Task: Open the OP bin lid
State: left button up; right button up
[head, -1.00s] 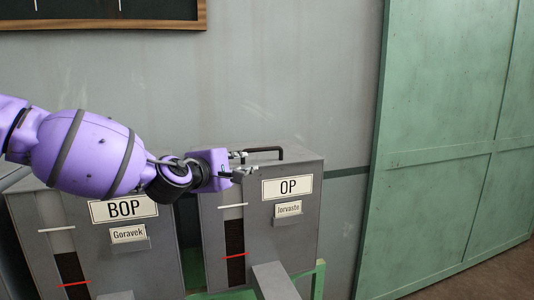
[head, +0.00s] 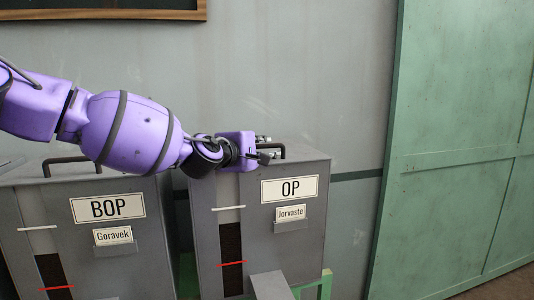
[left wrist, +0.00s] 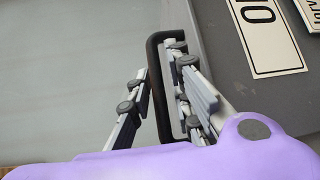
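The grey OP bin (head: 305,235) stands in the middle of the head view, with a white OP label (head: 290,188) on its front. Its lid looks closed. A black bar handle (head: 283,150) rises from the lid, and my gripper hides part of it. The handle also shows in the left wrist view (left wrist: 154,60). My left gripper (head: 265,148) is over the lid at the handle. In the left wrist view its fingers (left wrist: 160,100) are apart, one on each side of the handle bar, with a gap on the left side. My right gripper is not in view.
The grey BOP bin (head: 130,250) stands to the left, with its own black handle (head: 70,162) on top. A grey wall (head: 300,70) is close behind the bins. A green metal panel (head: 450,150) stands at right. A green stand (head: 326,285) shows below the OP bin.

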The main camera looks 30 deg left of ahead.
pick_arm(q)
jog(key=shift+r, duration=0.2)
jog(key=shift+w, duration=0.1)
grip_shut()
